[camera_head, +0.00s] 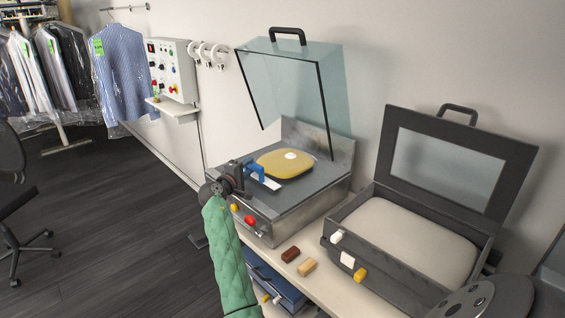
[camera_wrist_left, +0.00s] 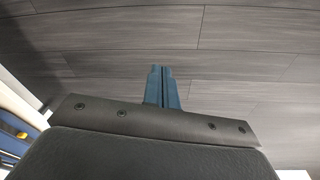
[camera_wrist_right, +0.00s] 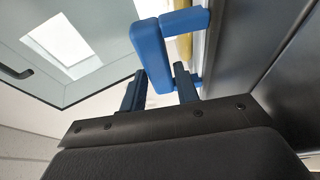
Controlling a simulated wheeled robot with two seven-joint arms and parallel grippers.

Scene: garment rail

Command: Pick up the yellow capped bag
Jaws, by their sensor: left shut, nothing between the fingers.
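The yellow capped bag (camera_head: 285,163) lies flat, its white cap up, on the bed of the metal machine (camera_head: 305,205) with the raised glass lid. Its yellow edge shows in the right wrist view (camera_wrist_right: 184,47). My right gripper (camera_head: 246,172) is at the front left of that bed, just short of the bag. In the right wrist view its fingers (camera_wrist_right: 158,82) are apart, on either side of the lower part of a blue handle (camera_wrist_right: 150,55); contact cannot be told. My left gripper (camera_wrist_left: 162,72) is shut and empty, over the dark floor.
The glass lid (camera_head: 290,85) stands open above the bed. A second open case (camera_head: 415,240) with a pale pad is to the right. Dark red (camera_head: 290,254) and tan (camera_head: 307,267) blocks lie on the bench front. A control box (camera_head: 172,70) hangs on the wall.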

